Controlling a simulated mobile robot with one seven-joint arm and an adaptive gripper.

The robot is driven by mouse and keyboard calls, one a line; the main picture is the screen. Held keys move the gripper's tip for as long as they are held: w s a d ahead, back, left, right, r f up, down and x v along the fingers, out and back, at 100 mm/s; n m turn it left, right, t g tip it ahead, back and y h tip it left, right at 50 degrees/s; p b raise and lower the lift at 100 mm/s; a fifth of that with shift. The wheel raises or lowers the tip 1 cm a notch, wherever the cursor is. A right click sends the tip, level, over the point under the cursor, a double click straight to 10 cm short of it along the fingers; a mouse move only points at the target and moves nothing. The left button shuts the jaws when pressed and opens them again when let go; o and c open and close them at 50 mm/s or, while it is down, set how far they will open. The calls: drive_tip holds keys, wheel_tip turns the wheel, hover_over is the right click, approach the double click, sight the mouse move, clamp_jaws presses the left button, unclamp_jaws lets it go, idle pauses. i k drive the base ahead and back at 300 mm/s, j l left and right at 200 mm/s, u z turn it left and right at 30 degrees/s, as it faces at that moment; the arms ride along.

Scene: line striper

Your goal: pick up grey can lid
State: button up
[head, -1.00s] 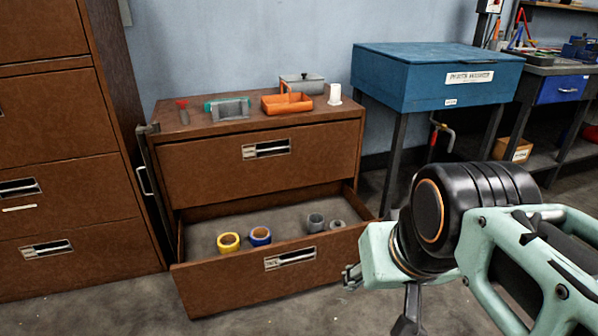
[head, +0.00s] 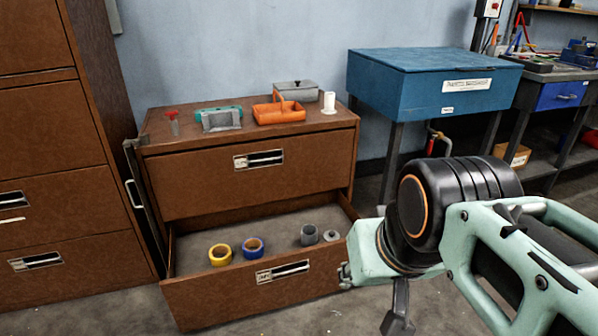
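A small grey lid with a knob (head: 332,236) lies in the open bottom drawer (head: 205,298) of the brown cabinet, near the drawer's right end. It looks like the grey can lid. An open grey can (head: 310,235) stands just left of it. My gripper (head: 372,298) is at the lower right, in front of and to the right of the drawer, apart from the lid.
A yellow tape roll (head: 220,255) and a blue tape roll (head: 253,249) lie left in the drawer. The cabinet top holds an orange basket (head: 278,115), a grey lidded box (head: 296,91) and a white roll (head: 329,102). A blue desk (head: 420,88) stands right.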

sight(330, 237)
drive_tip(key=i+l+u, duration=0.2)
drive_tip(key=i+l, duration=0.2)
drive_tip(key=i+l+u, duration=0.15)
drive_tip(key=i+l, duration=0.2)
drive_tip(key=i+l+u, duration=0.2)
drive_tip(key=i+l, duration=0.15)
drive_tip(key=l, duration=0.25)
